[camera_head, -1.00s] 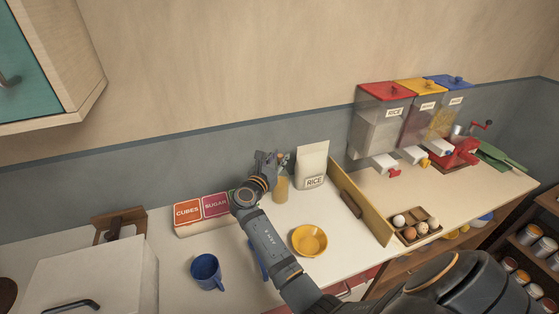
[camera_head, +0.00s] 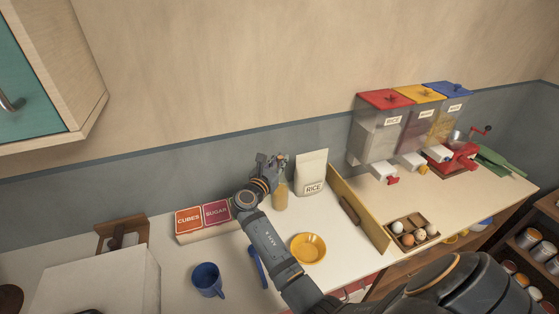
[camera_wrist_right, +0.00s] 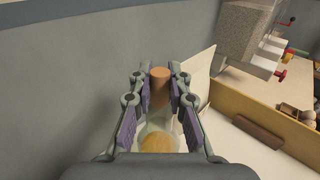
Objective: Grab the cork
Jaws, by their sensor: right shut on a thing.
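The cork (camera_wrist_right: 159,87) is a brown-orange cylinder held between the fingertips of my right gripper in the right wrist view. Below it in that view is the open mouth of a glass bottle with yellowish contents (camera_wrist_right: 157,142). The bottle (camera_head: 280,195) stands on the counter in the head view, left of the rice bag. My right gripper (camera_head: 277,163) is over the bottle's top, shut on the cork. The cork is hard to make out in the head view. My left gripper is not in view.
A white rice bag (camera_head: 312,173) stands right of the bottle, beside an upright wooden board (camera_head: 358,208). Red tins labelled cubes and sugar (camera_head: 188,219) stand left. A yellow bowl (camera_head: 308,248), blue mug (camera_head: 207,280) and egg tray (camera_head: 413,232) are nearer. Dispensers (camera_head: 380,130) stand at right.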

